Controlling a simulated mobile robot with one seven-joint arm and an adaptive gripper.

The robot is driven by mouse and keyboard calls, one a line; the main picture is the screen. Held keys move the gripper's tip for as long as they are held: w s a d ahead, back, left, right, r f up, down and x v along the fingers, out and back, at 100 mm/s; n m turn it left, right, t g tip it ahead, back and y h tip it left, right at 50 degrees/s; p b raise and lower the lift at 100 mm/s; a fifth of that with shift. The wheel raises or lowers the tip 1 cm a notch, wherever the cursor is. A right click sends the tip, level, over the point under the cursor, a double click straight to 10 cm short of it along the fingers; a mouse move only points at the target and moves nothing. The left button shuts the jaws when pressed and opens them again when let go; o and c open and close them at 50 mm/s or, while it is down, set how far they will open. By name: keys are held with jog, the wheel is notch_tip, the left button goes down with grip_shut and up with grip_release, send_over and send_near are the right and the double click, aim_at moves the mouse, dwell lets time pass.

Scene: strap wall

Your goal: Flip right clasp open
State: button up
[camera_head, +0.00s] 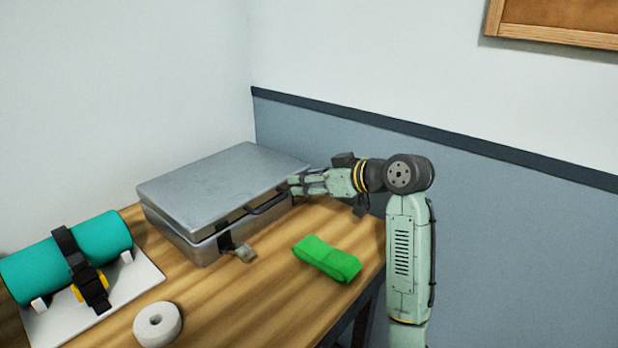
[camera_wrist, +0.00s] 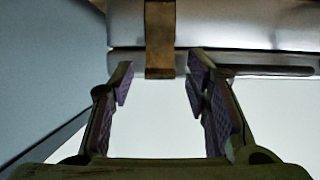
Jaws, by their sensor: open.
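A grey metal case (camera_head: 215,185) lies closed on the wooden table, with a dark handle (camera_head: 266,203) on its front. The left clasp (camera_head: 225,241) shows at the case's front left, with a small padlock-like piece (camera_head: 245,253) beside it. My gripper (camera_head: 293,185) is at the front right end of the case and hides the right clasp in the head view. In the wrist view, the right clasp (camera_wrist: 160,40) is a brownish strip across the case's seam. My gripper (camera_wrist: 160,85) is open, its fingertips on either side below the clasp, with nothing between them.
A green folded strap (camera_head: 327,259) lies on the table in front of the case. A wall stands behind the table.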

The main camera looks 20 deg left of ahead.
jog(key=shift+c, duration=0.5)
grip_shut()
dwell(0.3)
